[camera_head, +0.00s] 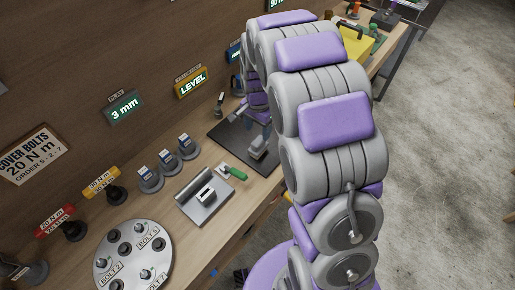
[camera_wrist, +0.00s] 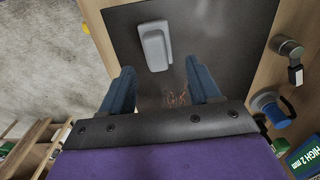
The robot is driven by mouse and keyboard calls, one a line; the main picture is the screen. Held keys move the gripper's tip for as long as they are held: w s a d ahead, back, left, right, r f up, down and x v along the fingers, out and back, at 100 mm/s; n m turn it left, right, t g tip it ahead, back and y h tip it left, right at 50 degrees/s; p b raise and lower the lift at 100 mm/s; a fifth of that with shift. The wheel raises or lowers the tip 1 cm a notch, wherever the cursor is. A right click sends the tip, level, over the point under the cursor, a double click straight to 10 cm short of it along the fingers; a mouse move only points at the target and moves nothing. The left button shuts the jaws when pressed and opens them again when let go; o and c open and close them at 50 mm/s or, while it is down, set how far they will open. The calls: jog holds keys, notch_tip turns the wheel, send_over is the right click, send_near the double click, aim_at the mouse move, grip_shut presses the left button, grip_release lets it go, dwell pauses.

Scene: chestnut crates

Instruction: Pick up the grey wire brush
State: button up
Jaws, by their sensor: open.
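A grey object with a raised, rounded block, which looks like the grey wire brush (camera_wrist: 155,45), lies on a black mat (camera_wrist: 222,30) in the wrist view. Its bristles cannot be made out. In the head view it shows as a small grey shape (camera_head: 258,149) near the mat's front edge. My gripper (camera_wrist: 160,72) is open, its two blue fingers apart and empty. The brush is beyond the fingertips, roughly in line with the gap. Thin copper-coloured strands (camera_wrist: 177,98) lie on the mat between the fingers.
A green-handled tool (camera_head: 235,172) and a grey metal fixture (camera_head: 205,201) stand left of the mat in the head view. A round bolt plate (camera_head: 133,257) is farther left. In the wrist view, a dark-grey cylinder (camera_wrist: 287,50) and a blue round item (camera_wrist: 270,110) stand beside the mat.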

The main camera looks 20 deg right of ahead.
aim_at(258, 140)
jog(key=shift+d+f, duration=0.25)
jog(key=shift+f, duration=0.75)
jog(key=f, duration=0.1)
jog(key=f+b, duration=0.1)
jog(key=a+f, duration=0.1)
jog(key=shift+s+f+b, duration=0.3)
jog(key=shift+b, duration=0.1)
jog(key=shift+w+f, duration=0.1)
jog(key=shift+f, duration=0.4)
jog(key=shift+d+r, duration=0.1)
jog(key=shift+d, duration=0.35)
jog(key=shift+c, duration=0.8)
jog(key=c, duration=0.3)
jog(key=shift+a, duration=0.3)
jog(key=c, duration=0.4)
jog(key=shift+c, duration=0.2)
